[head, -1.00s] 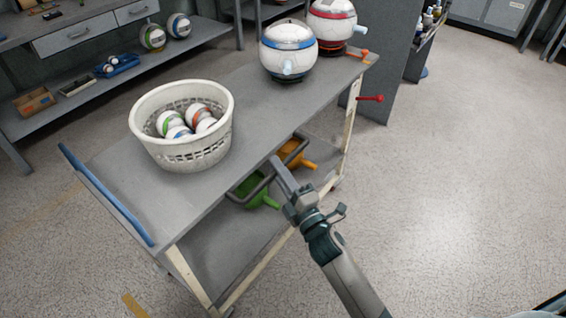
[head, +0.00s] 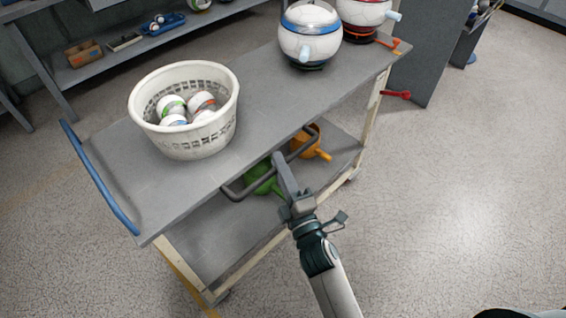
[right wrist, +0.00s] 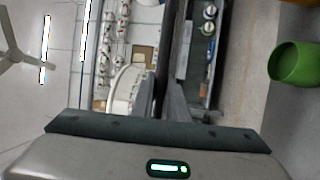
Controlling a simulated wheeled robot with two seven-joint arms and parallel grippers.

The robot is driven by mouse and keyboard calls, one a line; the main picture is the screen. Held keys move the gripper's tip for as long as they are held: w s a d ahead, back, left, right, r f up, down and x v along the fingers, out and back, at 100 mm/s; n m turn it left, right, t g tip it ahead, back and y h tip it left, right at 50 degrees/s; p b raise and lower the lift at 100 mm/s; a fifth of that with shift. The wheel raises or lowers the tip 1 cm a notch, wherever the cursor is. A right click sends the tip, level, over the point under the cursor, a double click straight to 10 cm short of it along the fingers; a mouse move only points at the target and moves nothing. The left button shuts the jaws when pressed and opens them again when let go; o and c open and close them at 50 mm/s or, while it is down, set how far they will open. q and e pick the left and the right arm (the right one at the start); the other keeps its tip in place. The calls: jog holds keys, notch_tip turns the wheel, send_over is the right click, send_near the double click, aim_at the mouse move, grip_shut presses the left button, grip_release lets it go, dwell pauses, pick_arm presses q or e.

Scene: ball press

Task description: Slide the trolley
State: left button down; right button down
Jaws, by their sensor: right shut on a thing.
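The grey trolley (head: 262,98) fills the middle of the head view, with cream legs, a lower shelf and a blue handle (head: 97,178) at its left end. My left gripper is not in view. On the top stand a white basket (head: 185,140) of balls, a white-and-blue round machine (head: 309,35) and a white-and-red one (head: 364,12).
A green container (head: 262,178) and an orange one (head: 306,145) sit on the lower shelf. A grey shelf unit (head: 105,62) stands behind left, and a dark grey panel (head: 432,60) stands close behind the trolley's right end. The floor (head: 470,200) at right is clear.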

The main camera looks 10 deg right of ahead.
jog(key=shift+f, duration=0.1)
jog(key=c, duration=1.7)
grip_release()
jog(key=shift+s, duration=0.1)
